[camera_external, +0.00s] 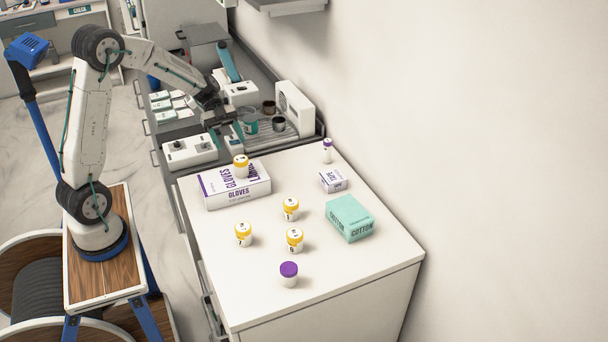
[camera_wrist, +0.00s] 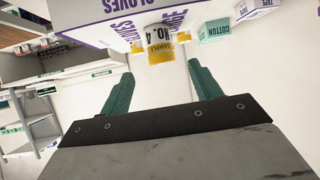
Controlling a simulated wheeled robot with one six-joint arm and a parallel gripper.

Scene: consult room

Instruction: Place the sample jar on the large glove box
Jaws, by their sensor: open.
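A white sample jar with a yellow lid (camera_external: 241,166) stands upright on the large glove box (camera_external: 235,190), a white box with purple lettering. In the wrist view this jar (camera_wrist: 160,46) reads "NO. 4" and shows upside down against the glove box (camera_wrist: 85,22). My gripper (camera_external: 228,138) is behind the box in the outside view, over the far counter. In the wrist view my gripper (camera_wrist: 160,70) is open, with nothing between its teal fingers; the jar is ahead of the fingertips, apart from them. Other yellow-lidded jars (camera_external: 290,208) (camera_external: 243,234) (camera_external: 294,240) stand on the white counter.
Purple-lidded jars (camera_external: 289,273) (camera_external: 327,150), a teal cotton box (camera_external: 349,218) and a small tape box (camera_external: 333,180) stand on the white counter (camera_external: 345,275). A white device (camera_external: 190,151) and a draining area with cups (camera_external: 279,124) lie near my gripper. The wall borders the right.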

